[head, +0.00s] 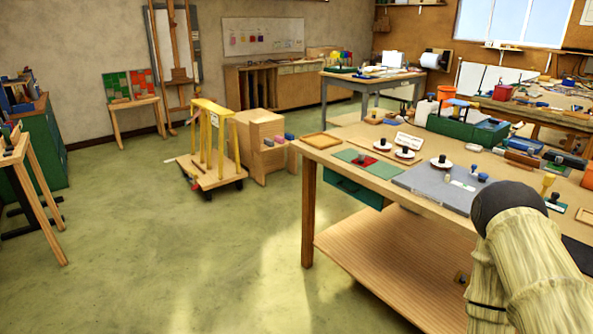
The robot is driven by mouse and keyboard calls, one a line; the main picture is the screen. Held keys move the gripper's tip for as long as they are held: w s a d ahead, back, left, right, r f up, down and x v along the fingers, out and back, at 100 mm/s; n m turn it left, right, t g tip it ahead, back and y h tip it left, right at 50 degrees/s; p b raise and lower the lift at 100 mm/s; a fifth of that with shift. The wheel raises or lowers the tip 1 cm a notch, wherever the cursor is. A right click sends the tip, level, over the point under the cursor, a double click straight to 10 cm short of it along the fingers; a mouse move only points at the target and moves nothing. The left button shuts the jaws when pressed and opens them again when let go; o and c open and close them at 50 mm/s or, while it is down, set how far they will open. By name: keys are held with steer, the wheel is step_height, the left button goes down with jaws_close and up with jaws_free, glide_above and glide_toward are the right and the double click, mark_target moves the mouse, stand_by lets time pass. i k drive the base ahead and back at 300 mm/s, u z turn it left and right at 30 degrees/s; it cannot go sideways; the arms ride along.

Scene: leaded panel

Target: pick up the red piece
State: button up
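A small red piece (369,162) lies on a green mat (350,159) near the far left corner of the wooden worktable (400,187). A small dark knob stands on or beside the red piece; I cannot tell which. My arm, pale and ribbed with a dark rounded joint, rises at the lower right, in front of the table's right part. My gripper's fingers do not show, so its opening and contents are hidden.
White discs with dark knobs (404,153) stand right of the green mat. A grey board (425,183) with small pieces lies nearer. A green box (462,131) stands behind. A yellow-railed cart (208,181) stands left on open floor.

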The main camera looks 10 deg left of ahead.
mark_target(363, 161)
steer(key=u, duration=1.05)
steer(key=i, duration=1.45)
steer(key=z, duration=0.7)
steer(key=i, duration=0.7)
steer(key=z, duration=0.5)
